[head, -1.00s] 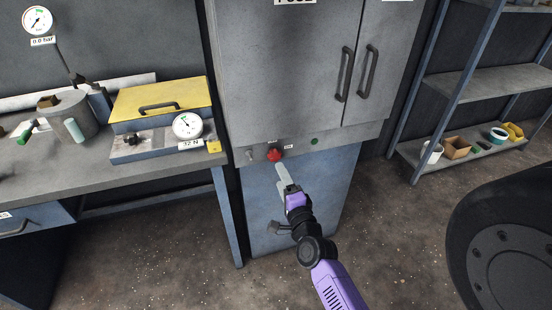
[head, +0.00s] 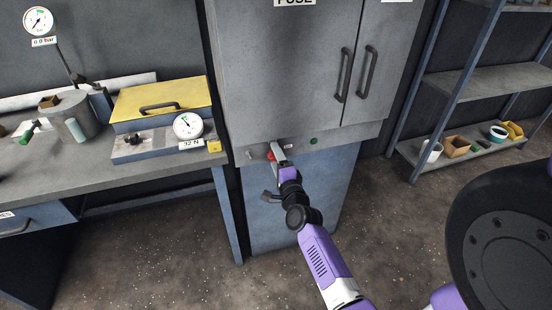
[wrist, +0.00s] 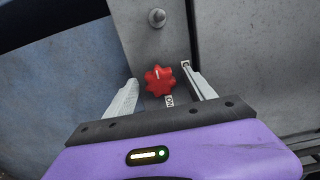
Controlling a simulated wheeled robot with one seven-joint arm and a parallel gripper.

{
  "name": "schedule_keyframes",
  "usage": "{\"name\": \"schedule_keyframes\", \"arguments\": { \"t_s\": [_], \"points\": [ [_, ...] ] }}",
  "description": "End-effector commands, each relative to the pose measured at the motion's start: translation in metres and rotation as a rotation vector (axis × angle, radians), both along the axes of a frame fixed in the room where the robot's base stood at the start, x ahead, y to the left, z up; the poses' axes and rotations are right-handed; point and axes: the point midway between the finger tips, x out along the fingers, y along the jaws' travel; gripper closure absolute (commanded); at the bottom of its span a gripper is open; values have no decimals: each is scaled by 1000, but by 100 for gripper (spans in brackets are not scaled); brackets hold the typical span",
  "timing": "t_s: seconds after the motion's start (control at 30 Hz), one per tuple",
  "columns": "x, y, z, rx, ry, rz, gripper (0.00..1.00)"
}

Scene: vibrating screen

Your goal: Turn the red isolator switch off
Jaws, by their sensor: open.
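The red isolator switch (wrist: 159,80) is a lobed red knob with a white mark, on the grey panel below the cabinet doors. A label reading "ON" (wrist: 170,101) is beside it in the wrist view. My gripper (wrist: 162,92) is open, with one pale finger on each side of the knob, and no contact is clear. In the head view my gripper (head: 277,151) reaches up to the panel and partly covers the red switch (head: 270,155).
A metal toggle (wrist: 157,18) is near the knob on the same panel. A green button (head: 314,141) is to the right. The grey cabinet doors (head: 290,70) with handles are above. A workbench (head: 100,185) with a gauge and a yellow-lidded box is at left.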

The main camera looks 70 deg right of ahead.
Motion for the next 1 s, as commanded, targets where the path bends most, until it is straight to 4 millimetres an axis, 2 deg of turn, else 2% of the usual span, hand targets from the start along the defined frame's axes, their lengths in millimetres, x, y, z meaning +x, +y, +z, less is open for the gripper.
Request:
{"name": "schedule_keyframes", "arguments": {
  "t_s": [0.07, 0.37, 0.67, 1.0],
  "points": [
    [0, 0, 0, 0, 0, 0, 37],
    [0, 0, 0, 0, 0, 0, 96],
    [0, 1, 0, -23, 29, 2, 97],
    [1, 2, 1, -164, 194, 3, 97]
  ]
}}
